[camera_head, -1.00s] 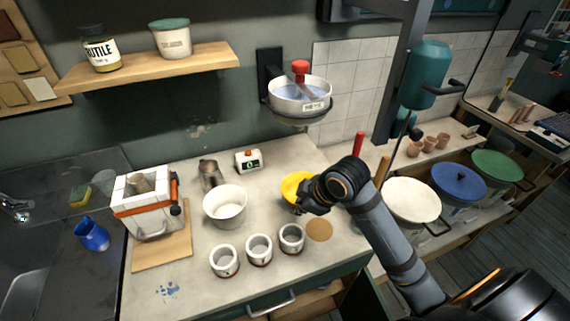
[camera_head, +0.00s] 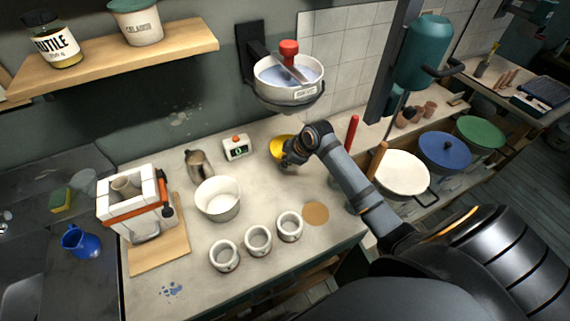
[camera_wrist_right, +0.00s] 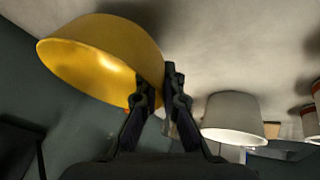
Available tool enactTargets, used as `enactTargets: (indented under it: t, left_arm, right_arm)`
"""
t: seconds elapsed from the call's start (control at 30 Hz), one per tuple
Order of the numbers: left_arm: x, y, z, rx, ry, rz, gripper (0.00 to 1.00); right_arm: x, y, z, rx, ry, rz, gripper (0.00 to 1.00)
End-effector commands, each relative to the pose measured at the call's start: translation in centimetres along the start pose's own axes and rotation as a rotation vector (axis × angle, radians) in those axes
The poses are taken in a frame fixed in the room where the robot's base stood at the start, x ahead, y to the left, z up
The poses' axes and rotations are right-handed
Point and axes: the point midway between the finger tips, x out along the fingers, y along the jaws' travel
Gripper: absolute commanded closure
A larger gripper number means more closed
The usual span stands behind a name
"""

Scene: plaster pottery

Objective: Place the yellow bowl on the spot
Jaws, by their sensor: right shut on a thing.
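The yellow bowl (camera_head: 282,147) is at the back of the counter in the head view, partly hidden by my right gripper (camera_head: 293,158). In the right wrist view the bowl (camera_wrist_right: 105,55) fills the upper left, and the fingers (camera_wrist_right: 158,88) of my right gripper are shut on its rim. I cannot tell whether the bowl touches the counter. The spot (camera_head: 315,213), a flat tan disc, lies bare near the counter's front right edge, in front of the bowl. My left gripper is not in view.
A white bowl (camera_head: 218,198) stands left of the gripper. Several small white cups, including one cup (camera_head: 289,226) beside the spot, line the front. A timer (camera_head: 236,148) and a metal pitcher (camera_head: 199,165) stand behind. A basin (camera_head: 288,84) hangs on the wall above.

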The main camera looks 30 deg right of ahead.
Motion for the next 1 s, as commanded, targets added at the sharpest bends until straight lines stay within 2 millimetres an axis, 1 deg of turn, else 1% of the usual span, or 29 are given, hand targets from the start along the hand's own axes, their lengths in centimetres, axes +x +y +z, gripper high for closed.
enactTargets:
  t: [0.1, 0.27, 0.3, 0.4, 0.5, 0.87, 0.9, 1.0]
  left_arm:
    - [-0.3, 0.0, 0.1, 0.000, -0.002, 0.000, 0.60]
    - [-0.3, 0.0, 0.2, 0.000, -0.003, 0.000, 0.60]
    - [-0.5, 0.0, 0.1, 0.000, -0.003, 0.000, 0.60]
    - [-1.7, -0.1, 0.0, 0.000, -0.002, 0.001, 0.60]
    - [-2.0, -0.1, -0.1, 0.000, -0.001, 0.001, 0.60]
    - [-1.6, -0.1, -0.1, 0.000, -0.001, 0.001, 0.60]
    - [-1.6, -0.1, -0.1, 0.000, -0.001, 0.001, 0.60]
    - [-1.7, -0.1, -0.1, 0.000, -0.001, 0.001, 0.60]
  right_arm:
    - [1.2, 0.6, 0.4, 0.001, 0.000, -0.001, 1.00]
    - [1.7, 0.8, 0.6, 0.001, 0.001, 0.000, 1.00]
    - [2.1, 1.0, 0.8, 0.002, 0.000, -0.002, 1.00]
    - [3.3, 0.4, 1.4, 0.003, 0.000, -0.005, 1.00]
    - [4.3, 0.1, 1.9, 0.001, 0.000, -0.003, 1.00]
    - [5.0, 0.0, 2.2, 0.000, 0.000, -0.001, 1.00]
    - [4.9, 0.0, 2.2, 0.000, 0.000, -0.001, 0.90]
    - [4.9, 0.0, 2.2, 0.000, 0.000, -0.001, 0.77]
